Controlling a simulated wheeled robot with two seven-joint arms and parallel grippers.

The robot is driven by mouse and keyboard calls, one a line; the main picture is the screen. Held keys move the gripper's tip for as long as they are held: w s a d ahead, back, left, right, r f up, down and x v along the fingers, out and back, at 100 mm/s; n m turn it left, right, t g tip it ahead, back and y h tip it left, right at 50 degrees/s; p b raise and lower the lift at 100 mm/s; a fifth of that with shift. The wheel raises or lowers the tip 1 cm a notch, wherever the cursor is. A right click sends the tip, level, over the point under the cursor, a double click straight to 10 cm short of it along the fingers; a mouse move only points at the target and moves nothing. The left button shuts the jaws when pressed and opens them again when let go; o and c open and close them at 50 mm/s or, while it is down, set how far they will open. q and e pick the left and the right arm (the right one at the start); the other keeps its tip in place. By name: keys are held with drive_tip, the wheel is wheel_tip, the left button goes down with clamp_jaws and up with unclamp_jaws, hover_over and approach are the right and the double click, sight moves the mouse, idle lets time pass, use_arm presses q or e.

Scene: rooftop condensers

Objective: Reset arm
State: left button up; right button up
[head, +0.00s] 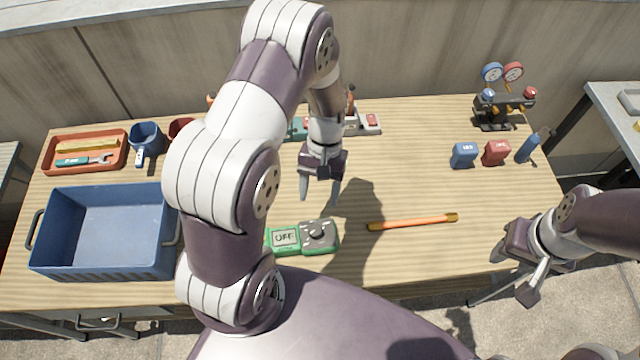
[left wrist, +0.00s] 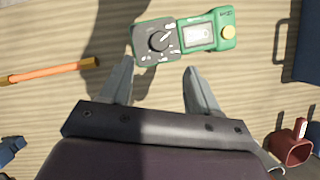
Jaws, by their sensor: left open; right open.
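My left arm reaches over the middle of the wooden workbench. My left gripper (head: 319,200) is open and empty, above the table behind a green meter (head: 318,236) with a grey dial and an OFF display. In the left wrist view my left gripper (left wrist: 158,85) shows both fingers apart, with the green meter (left wrist: 185,38) lying beyond the fingertips and nothing between them. My right gripper (head: 497,278) is open and empty at the right front edge of the table, near the bench corner. My left arm hides part of the table's middle and back.
A blue crate (head: 105,275) stands at the left and an orange tray (head: 50,163) behind it. An orange-handled stick (head: 412,222) lies right of the meter. Blue (head: 463,155) and red (head: 496,153) blocks, a blue bottle (head: 530,150) and a gauge set (head: 494,115) stand at back right.

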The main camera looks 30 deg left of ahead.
use_arm(q)
drive_tip(key=shift+v, duration=1.55)
drive_tip(key=shift+w+f, duration=0.1)
drive_tip(key=shift+w, duration=0.05)
